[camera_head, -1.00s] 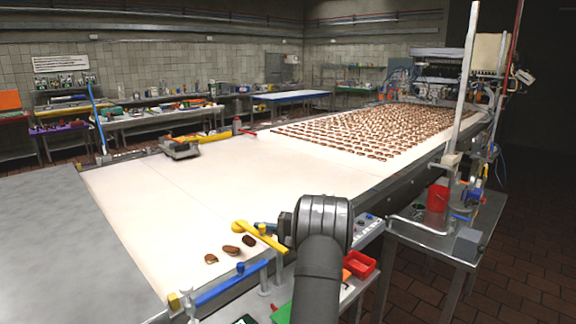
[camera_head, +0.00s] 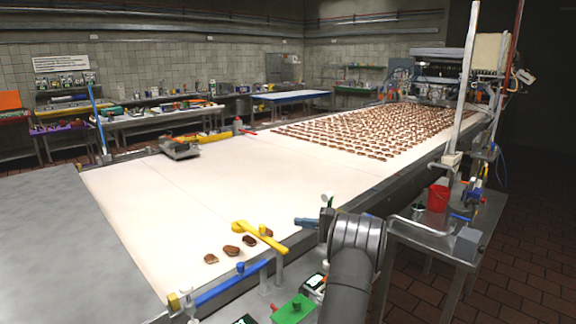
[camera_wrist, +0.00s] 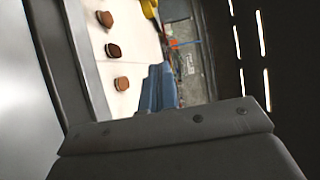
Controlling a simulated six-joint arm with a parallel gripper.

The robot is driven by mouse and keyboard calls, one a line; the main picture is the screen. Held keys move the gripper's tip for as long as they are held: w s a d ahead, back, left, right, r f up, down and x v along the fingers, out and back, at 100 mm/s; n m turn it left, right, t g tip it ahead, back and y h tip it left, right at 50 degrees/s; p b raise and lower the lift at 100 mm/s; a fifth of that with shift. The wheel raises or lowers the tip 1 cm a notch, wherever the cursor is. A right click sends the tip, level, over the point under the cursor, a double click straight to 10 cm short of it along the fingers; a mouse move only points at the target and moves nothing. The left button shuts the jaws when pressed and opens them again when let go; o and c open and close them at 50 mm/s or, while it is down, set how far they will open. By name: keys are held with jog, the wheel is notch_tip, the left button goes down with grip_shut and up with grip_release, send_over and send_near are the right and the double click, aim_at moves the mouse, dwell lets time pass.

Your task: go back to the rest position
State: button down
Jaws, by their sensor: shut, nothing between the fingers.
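My gripper (camera_head: 307,222), with blue fingers, hangs in the air over the near right edge of the white conveyor belt (camera_head: 190,205). Its fingers are shut and empty, and they also show close together in the wrist view (camera_wrist: 158,90). Several brown sandwich pieces lie in a short row on the near belt; one is the brown piece (camera_head: 231,251), left of my gripper and apart from it. The wrist view shows three such pieces, among them a middle brown piece (camera_wrist: 113,50). My dark arm hides part of the machine's side.
A yellow bar (camera_head: 262,238) and a blue bar (camera_head: 232,283) stand over the belt's near edge. A green block (camera_head: 293,309) lies on the ledge below. A red bucket (camera_head: 438,197) stands on the side table at right. Many brown pieces fill the far belt.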

jog(key=s+a, duration=0.1)
jog(key=a, duration=0.3)
jog(key=s+a, duration=0.1)
jog(key=a, duration=0.3)
jog(key=s+a, duration=0.1)
jog(key=a, duration=0.4)
jog(key=shift+a, duration=0.1)
jog(key=d+m+t+h, duration=0.6)
jog(key=d+t, duration=0.3)
jog(key=d, duration=0.6)
jog(key=shift+s+d+m+t, duration=0.3)
jog(key=shift+m+t, duration=0.1)
jog(key=shift+m, duration=0.4)
